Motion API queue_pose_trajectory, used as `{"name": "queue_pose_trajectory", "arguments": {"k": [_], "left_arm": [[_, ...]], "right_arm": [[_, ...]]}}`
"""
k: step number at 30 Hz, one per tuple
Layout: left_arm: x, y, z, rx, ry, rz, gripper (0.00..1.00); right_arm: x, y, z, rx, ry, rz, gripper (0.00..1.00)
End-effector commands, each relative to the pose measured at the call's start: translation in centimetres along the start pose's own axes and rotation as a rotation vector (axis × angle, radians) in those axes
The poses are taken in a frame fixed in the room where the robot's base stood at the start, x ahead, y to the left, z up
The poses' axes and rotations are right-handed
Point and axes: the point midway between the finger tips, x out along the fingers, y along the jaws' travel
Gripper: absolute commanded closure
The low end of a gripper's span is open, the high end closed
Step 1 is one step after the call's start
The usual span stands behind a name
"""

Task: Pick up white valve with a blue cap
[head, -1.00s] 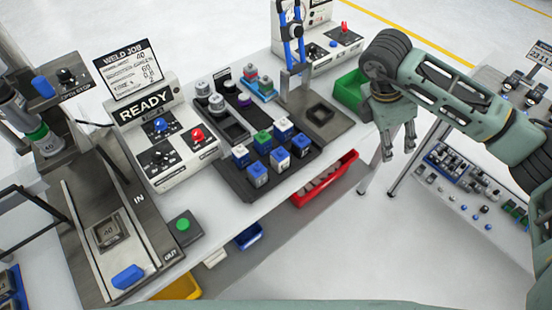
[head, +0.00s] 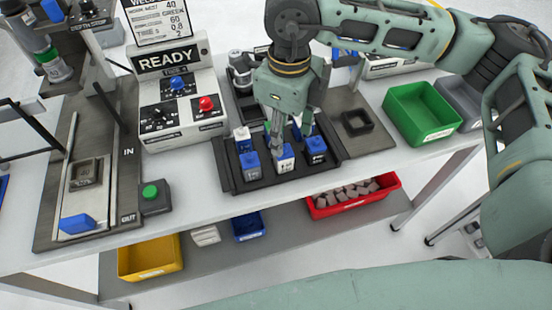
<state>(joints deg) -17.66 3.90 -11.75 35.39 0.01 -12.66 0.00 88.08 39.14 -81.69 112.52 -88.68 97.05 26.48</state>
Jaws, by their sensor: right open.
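A white valve with a blue cap (head: 285,160) stands upright in the front row of the dark tray (head: 325,178). Another blue-capped valve with a pale body (head: 242,145) stands behind and to the left. Blue-capped valves with darker bodies stand at the front left (head: 251,171) and front right (head: 316,158). My right gripper (head: 279,142) is open and points down at the tray, its fingertips close to the front middle valve's cap. I cannot tell whether they touch it. The gripper hides part of the back row. My left gripper is not in view.
A control box reading READY (head: 172,90) stands left of the tray. An empty square holder (head: 356,122) and a green bin (head: 422,112) are to the right. A red bin (head: 353,196) and a yellow bin (head: 150,257) sit on the lower shelf.

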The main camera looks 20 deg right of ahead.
Motion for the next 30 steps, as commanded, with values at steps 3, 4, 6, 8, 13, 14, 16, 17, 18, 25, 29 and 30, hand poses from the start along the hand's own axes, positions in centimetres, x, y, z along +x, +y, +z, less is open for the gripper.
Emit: {"name": "queue_pose_trajectory", "arguments": {"k": [3,4,6,8,13,14,16,17,18,25,29,30], "left_arm": [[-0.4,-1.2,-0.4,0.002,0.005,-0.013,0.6],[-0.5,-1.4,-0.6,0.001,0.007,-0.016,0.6],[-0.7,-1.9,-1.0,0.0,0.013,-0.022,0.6],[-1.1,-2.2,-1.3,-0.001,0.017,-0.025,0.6],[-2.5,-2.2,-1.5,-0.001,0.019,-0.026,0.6],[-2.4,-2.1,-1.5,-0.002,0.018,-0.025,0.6],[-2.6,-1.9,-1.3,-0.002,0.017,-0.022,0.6],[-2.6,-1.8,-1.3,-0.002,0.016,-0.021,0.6],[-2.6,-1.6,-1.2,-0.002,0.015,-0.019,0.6],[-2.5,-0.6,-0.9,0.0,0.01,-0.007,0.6],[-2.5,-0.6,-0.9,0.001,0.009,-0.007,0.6],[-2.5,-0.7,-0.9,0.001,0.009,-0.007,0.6]], "right_arm": [[1.2,0.0,-0.1,-0.006,0.004,0.002,0.5],[1.5,0.0,0.0,-0.005,0.003,0.002,0.5],[2.2,0.0,0.0,-0.004,0.005,0.002,0.5],[2.8,-0.1,0.2,-0.003,0.004,0.003,0.5],[5.2,-0.4,0.8,-0.003,0.005,0.002,0.5],[5.8,-0.4,0.7,-0.003,0.005,0.002,0.5],[6.7,-0.4,0.8,-0.003,0.004,0.002,0.5],[6.9,-0.4,0.8,-0.003,0.004,0.002,0.5],[7.2,-0.4,0.8,-0.004,0.002,0.002,0.5],[7.5,-0.4,0.8,-0.003,0.001,0.0,0.5],[7.5,-0.4,0.8,-0.003,0.001,0.0,0.6],[7.5,-0.4,0.8,-0.003,0.001,0.0,0.63]]}}
